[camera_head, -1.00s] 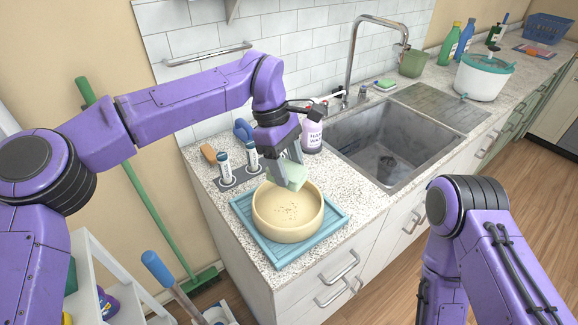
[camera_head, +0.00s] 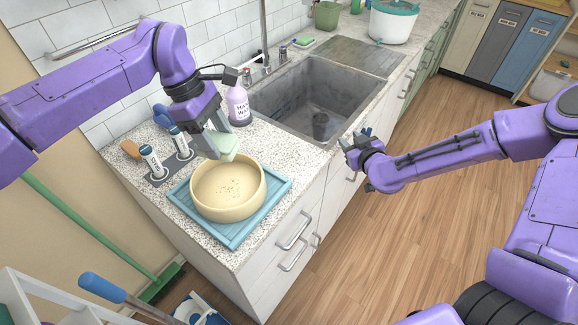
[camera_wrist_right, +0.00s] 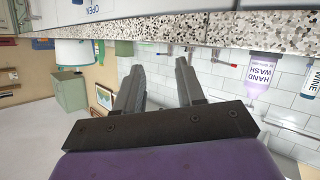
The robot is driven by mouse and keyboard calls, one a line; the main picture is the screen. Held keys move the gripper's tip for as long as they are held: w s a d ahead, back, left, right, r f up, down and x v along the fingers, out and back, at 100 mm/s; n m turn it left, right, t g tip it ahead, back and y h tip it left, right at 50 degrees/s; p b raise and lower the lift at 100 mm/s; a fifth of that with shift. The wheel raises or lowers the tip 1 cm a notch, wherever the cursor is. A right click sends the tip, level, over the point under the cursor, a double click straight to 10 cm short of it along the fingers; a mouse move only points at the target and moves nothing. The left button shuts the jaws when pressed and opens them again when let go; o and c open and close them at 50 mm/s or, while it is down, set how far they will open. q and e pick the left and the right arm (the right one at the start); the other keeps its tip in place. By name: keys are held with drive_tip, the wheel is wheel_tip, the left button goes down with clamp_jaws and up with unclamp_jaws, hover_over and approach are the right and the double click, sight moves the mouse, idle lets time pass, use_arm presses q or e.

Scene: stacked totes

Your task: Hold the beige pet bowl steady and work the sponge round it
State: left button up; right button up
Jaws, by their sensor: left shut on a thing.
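The beige pet bowl (camera_head: 229,208) sits upright on a blue ribbed tray (camera_head: 212,232) on the speckled counter, with brown specks on its inside floor. My left gripper (camera_head: 217,147) is shut on a pale green sponge (camera_head: 228,146) above the bowl's far rim. I cannot tell whether the sponge touches the bowl. My right gripper (camera_head: 355,137) is in front of the counter by the sink, away from the bowl. In the right wrist view its two fingers (camera_wrist_right: 158,75) are apart with nothing between them.
A hand wash bottle (camera_head: 238,104) stands behind the bowl. Two labelled bottles (camera_head: 153,161) and a brush stand to its left. The sink (camera_head: 318,101) lies to the right. Drawer handles (camera_head: 293,231) stick out below the counter. The floor (camera_head: 370,240) at right is clear.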

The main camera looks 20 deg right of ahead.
sight(252, 160)
drive_tip(key=s+a+r+n+y, duration=0.1)
drive_tip(key=a+r, duration=0.1)
drive_tip(key=a, duration=0.1)
drive_tip(key=s+a+r+y, duration=0.1)
drive_tip(key=a+y, duration=0.1)
drive_tip(key=a, duration=0.2)
drive_tip(key=s+a+r+n+y, duration=0.1)
drive_tip(key=a+r, duration=0.1)
drive_tip(key=a, duration=0.2)
drive_tip(key=shift+s+a+r+n+y, duration=0.15)
drive_tip(key=shift+s+r+n+y, duration=0.15)
drive_tip(key=shift+r+y, duration=0.1)
drive_tip(key=s+a+r+n+g+y, duration=0.1)
drive_tip(key=s+a+g+y, duration=0.15)
drive_tip(key=a, duration=0.25)
drive_tip(key=s+a+n+g+y, duration=0.1)
drive_tip(key=s+a, duration=0.3)
drive_tip(key=a, duration=0.2)
drive_tip(key=shift+t, duration=0.25)
drive_tip(key=x, duration=1.1)
drive_tip(key=shift+w, duration=0.3)
clamp_jaws()
